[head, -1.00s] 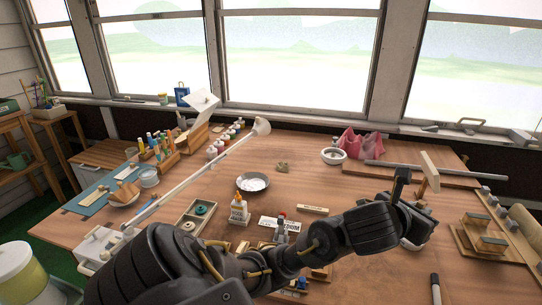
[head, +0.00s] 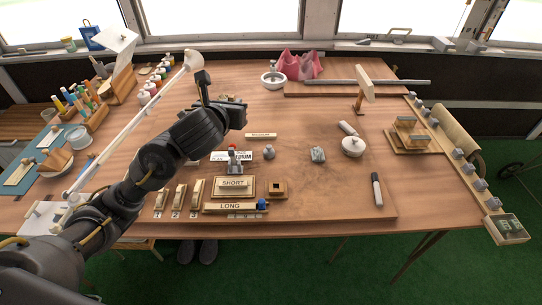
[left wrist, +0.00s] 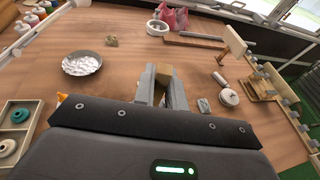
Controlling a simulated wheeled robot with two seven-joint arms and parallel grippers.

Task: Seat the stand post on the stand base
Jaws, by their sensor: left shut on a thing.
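My left gripper (head: 237,114) is above the middle of the table in the head view, its fingertips mostly hidden by its own body. In the left wrist view its grey fingers (left wrist: 163,84) are shut on a square wooden piece, which looks like the stand post (left wrist: 163,73). The head view does not show the post clearly. A small square wooden block with a dark hole, apparently the stand base (head: 277,190), lies near the table's front edge. It is nearer the front and right of the gripper, apart from it. My right gripper is not in view.
Wooden trays marked SHORT (head: 233,195) and LONG (head: 228,208) lie left of the base. A long white lamp arm (head: 140,115) slants at left.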

